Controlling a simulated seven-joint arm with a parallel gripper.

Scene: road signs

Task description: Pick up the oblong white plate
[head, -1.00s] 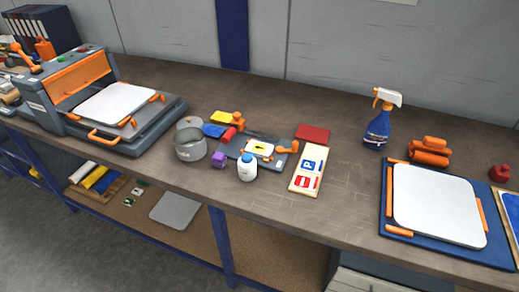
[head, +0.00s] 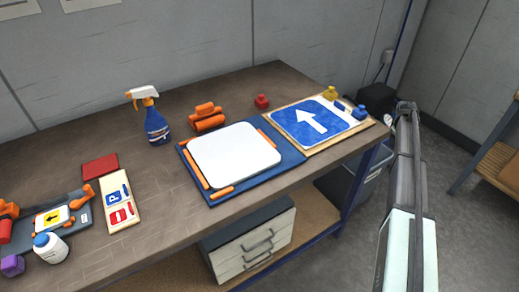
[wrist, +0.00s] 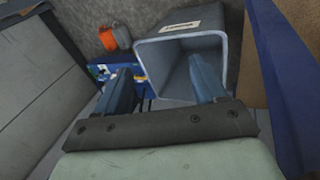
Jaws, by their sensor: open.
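In the head view, a white plate (head: 235,155) with rounded corners lies flat on a blue board (head: 298,157) with orange strips at its sides, in the middle of the workbench. My arm rises at the right of the head view, beyond the bench's right end and well apart from the plate. In the wrist view, my gripper (wrist: 160,68) is open, its two fingers apart with nothing held between them. The plate does not show in the wrist view.
A blue arrow sign (head: 319,121) on a wooden board lies right of the plate. A spray bottle (head: 157,127) and orange rollers (head: 207,118) stand behind it. Bare bench lies left of it. A grey bin (wrist: 180,65) is before my fingers in the wrist view.

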